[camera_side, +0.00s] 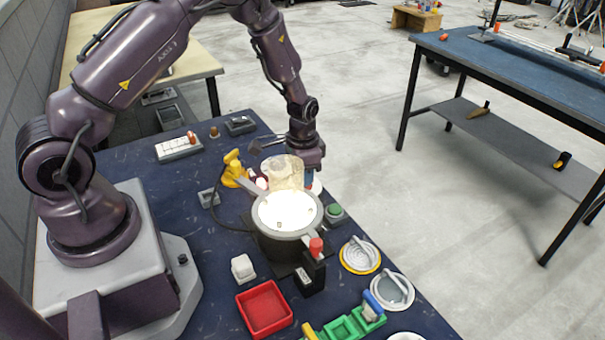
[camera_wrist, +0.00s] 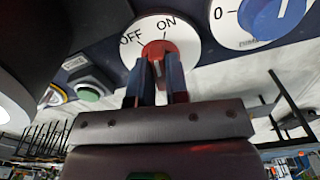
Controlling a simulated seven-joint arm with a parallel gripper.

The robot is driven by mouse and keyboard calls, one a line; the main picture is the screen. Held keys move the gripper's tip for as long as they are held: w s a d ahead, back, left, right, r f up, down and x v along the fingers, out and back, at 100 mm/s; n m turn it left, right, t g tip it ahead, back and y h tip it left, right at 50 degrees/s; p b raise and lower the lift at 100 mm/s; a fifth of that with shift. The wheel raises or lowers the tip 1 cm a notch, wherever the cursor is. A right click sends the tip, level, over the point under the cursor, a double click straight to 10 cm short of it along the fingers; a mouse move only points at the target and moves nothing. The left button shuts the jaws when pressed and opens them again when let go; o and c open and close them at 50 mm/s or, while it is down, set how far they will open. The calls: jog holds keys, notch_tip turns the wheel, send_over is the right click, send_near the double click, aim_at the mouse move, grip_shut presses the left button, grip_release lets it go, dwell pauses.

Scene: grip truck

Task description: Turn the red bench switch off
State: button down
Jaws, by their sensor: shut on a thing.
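The red bench switch (camera_wrist: 158,48) is a red knob on a round white dial plate (camera_wrist: 190,43) marked OFF and ON, at the top of the wrist view. I cannot tell for certain which mark the knob points at. My gripper (camera_wrist: 157,68) has its two blue-grey fingers close together on the knob, one on each side, and is shut on it. In the side view my gripper (camera_side: 309,176) reaches down to the bench behind a clear jar and a pot, which mostly hide the switch.
A pot with a bright top (camera_side: 285,236) and a clear jar (camera_side: 284,170) stand close in front of my gripper. A green button (camera_wrist: 89,94) and a blue knob (camera_wrist: 278,16) flank the switch. A red tray (camera_side: 243,313) and a red-tipped lever (camera_side: 316,246) are nearer the camera.

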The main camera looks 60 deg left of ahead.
jog(key=n, duration=0.4)
jog(key=shift+n, duration=0.3)
jog(key=shift+d+n, duration=0.1)
jog(key=shift+n, duration=1.8)
jog(key=c, duration=1.1)
grip_release()
notch_tip(320, 180, up, 13)
jog(key=shift+r, duration=0.1)
